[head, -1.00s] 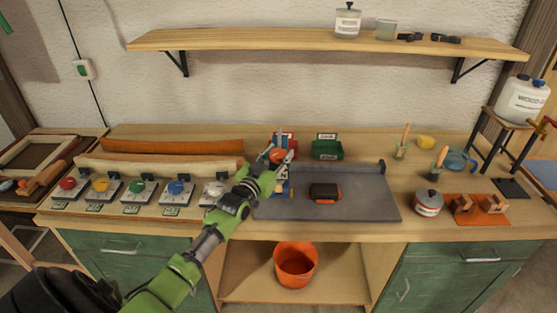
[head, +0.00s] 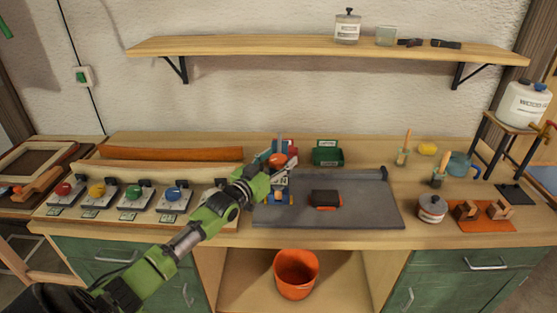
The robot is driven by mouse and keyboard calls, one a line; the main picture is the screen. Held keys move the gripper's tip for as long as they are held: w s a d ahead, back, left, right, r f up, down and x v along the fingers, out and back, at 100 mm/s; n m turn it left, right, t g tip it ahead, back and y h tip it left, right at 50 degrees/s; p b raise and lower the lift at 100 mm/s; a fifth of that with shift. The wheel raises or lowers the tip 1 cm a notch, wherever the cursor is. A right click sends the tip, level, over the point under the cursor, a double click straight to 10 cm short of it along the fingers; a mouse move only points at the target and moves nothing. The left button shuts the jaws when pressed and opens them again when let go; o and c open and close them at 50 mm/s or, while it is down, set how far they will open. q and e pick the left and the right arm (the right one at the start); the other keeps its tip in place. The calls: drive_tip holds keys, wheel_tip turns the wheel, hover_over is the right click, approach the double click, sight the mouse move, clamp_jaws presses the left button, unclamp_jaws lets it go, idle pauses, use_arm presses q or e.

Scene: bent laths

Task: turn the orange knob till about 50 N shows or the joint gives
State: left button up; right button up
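The orange knob (head: 277,160) is on a small red and blue device (head: 283,185) at the left end of the grey plate. My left gripper (head: 277,163) is at the knob, its grey fingers by the knob's sides. Its wrist and fingers hide part of the knob and device. At this size I cannot tell whether the fingers grip the knob. No force reading or joint is legible here. My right gripper is not in view.
A dark block with orange (head: 325,199) lies on the grey plate (head: 365,212). A green bin (head: 327,153) stands behind it. Several coloured-knob units, such as the red one (head: 64,190), line the left. An orange bucket (head: 296,274) sits below. The plate's right part is clear.

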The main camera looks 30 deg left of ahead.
use_arm(q)
drive_tip(key=shift+f, duration=0.1)
drive_tip(key=shift+s+f, duration=0.15)
drive_tip(key=shift+s, duration=0.4)
drive_tip(key=s, duration=1.1)
drive_tip(key=shift+r, duration=0.2)
